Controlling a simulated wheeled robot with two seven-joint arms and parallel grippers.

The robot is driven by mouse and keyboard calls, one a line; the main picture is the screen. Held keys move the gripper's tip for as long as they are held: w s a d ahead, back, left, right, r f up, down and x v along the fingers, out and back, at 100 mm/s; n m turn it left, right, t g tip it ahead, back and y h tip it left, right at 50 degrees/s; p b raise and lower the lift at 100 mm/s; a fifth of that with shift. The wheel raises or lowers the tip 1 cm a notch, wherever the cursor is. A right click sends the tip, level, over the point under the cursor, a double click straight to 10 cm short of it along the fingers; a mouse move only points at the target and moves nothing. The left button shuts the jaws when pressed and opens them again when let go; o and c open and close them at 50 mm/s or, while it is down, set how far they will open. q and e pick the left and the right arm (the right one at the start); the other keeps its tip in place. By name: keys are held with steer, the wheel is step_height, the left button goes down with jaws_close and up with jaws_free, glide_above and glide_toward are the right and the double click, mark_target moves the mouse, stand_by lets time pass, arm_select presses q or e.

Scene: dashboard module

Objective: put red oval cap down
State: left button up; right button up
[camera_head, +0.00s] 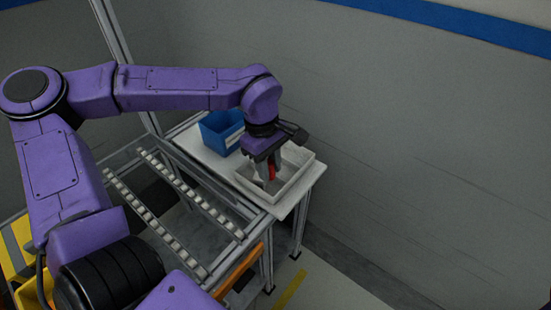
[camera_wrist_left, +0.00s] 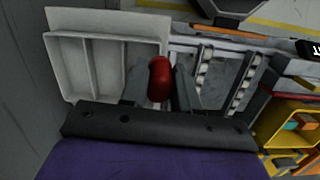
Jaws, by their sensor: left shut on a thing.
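My left gripper (camera_head: 267,172) points down over the white divided tray (camera_head: 303,160) on the small table. It is shut on the red oval cap (camera_head: 272,173), which shows as a small red patch between the fingers. In the left wrist view the red cap (camera_wrist_left: 160,79) sits between the two dark fingers, at the right edge of the white tray (camera_wrist_left: 82,20). The tray's visible compartments look empty there. I cannot tell whether the cap touches the tray. My right gripper is not in view.
A blue bin (camera_head: 222,132) stands behind the tray on the white table (camera_head: 313,178). Roller rails (camera_head: 190,196) lie to the left of the tray. In the left wrist view a yellow bin (camera_wrist_left: 285,125) with coloured parts is at the right. A grey wall stands behind.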

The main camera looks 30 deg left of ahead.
arm_select(q)
steer(key=w+a+f+n+p, duration=0.1)
steer(key=w+f, duration=0.1)
steer(key=w, duration=0.1)
steer(key=w+a+f, duration=0.2)
steer(key=w, duration=0.1)
steer(key=w+a+f+n+p, duration=0.1)
steer(key=w+a+f, duration=0.1)
steer(key=w+f, duration=0.1)
steer(key=shift+w+n+p, duration=0.3)
steer(key=shift+w+f, duration=0.25)
steer(key=shift+f, duration=0.05)
steer(key=shift+w+a+f, duration=0.1)
steer(key=shift+w+f, duration=0.05)
steer(key=shift+f, duration=0.8)
steer(key=shift+w+a+f, duration=0.1)
steer(key=shift+f, duration=0.85)
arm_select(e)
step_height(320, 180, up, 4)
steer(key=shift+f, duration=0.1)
arm_select(q)
steer(key=shift+d+f, duration=0.1)
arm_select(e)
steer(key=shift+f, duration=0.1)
arm_select(q)
steer(key=o, duration=0.8)
steer(key=shift+c, duration=0.2)
